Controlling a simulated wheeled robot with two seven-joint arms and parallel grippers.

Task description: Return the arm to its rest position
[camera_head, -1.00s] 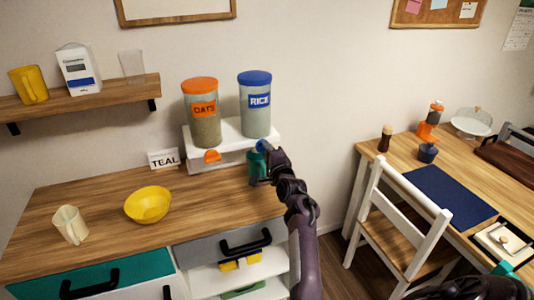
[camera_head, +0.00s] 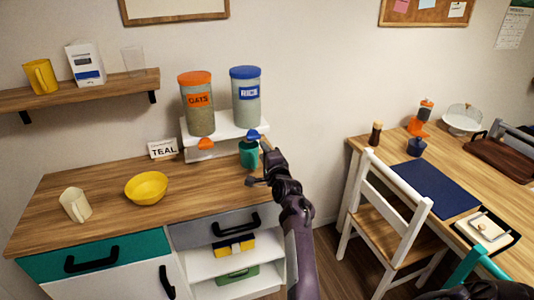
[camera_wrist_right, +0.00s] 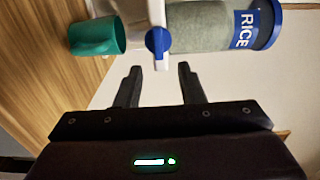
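My right gripper (camera_head: 259,163) is beside the teal cup at the counter's back edge. The right wrist view shows its two fingers (camera_wrist_right: 158,70) apart with nothing between them. The teal cup (camera_head: 249,153) stands under the rice dispenser (camera_head: 246,100), partly behind my gripper. The cup also shows in the right wrist view (camera_wrist_right: 97,36), clear of the fingers. The dispenser's blue knob (camera_wrist_right: 158,42) is just beyond the fingertips. My left gripper is not in view.
The oats dispenser (camera_head: 199,108) stands beside the rice one on a white stand. A yellow bowl (camera_head: 147,188) and a cream mug (camera_head: 75,205) are on the counter (camera_head: 110,187). A white chair (camera_head: 390,215) and a desk (camera_head: 475,170) are at right.

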